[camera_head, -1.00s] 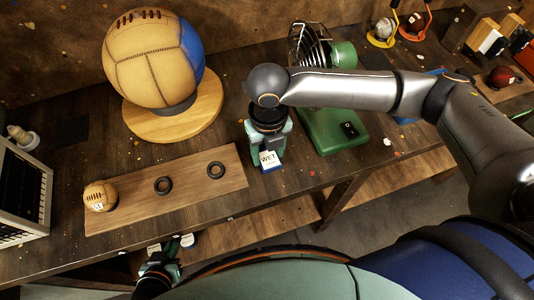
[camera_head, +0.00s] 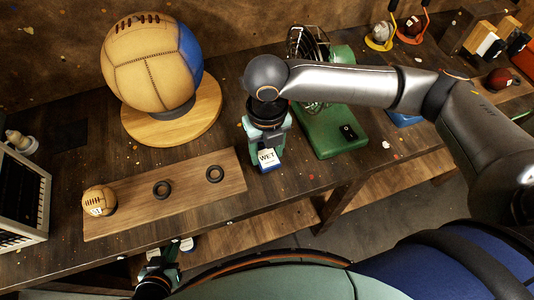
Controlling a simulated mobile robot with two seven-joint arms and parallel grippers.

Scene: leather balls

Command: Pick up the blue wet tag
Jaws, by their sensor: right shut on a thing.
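The blue wet tag (camera_head: 268,160) has a white face with the word WET and a blue edge. It is at the tips of my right gripper (camera_head: 266,149), which points down at the table's front part and is shut on it. I cannot tell whether the tag still touches the table. My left gripper (camera_head: 160,268) is low at the bottom left, below the table's front edge, partly cut off by my own body. Its fingers are too small to read.
A wooden board (camera_head: 190,192) with two dark rings and a small ball (camera_head: 99,201) lies left of the tag. A large ball (camera_head: 152,62) stands on a round wooden base (camera_head: 205,112). A green fan (camera_head: 330,135) stands close on the right.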

